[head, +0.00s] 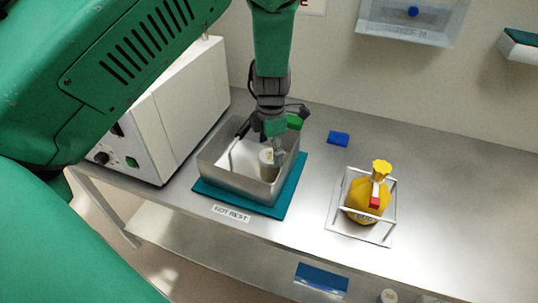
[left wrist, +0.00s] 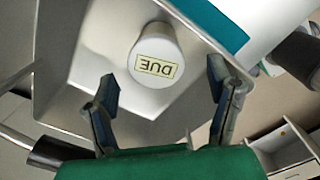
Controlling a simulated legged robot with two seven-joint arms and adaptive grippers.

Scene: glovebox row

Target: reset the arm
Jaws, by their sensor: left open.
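My left gripper (head: 272,140) points down over the metal tray (head: 243,184) in the head view. In the left wrist view its two fingers (left wrist: 164,98) are spread apart with nothing between their tips. A pale cup-like container (head: 268,164) stands inside the tray, close to the gripper. In the left wrist view the container (left wrist: 155,62) shows a label reading DUE and lies just beyond the fingertips; I cannot tell whether they touch it. My right gripper is not in view.
The tray stands on a teal mat (head: 284,203). A white machine (head: 165,120) stands to its left. A yellow bottle (head: 369,196) sits in a wire holder at right. A blue block (head: 338,138) lies behind. The right part of the steel bench (head: 470,210) is clear.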

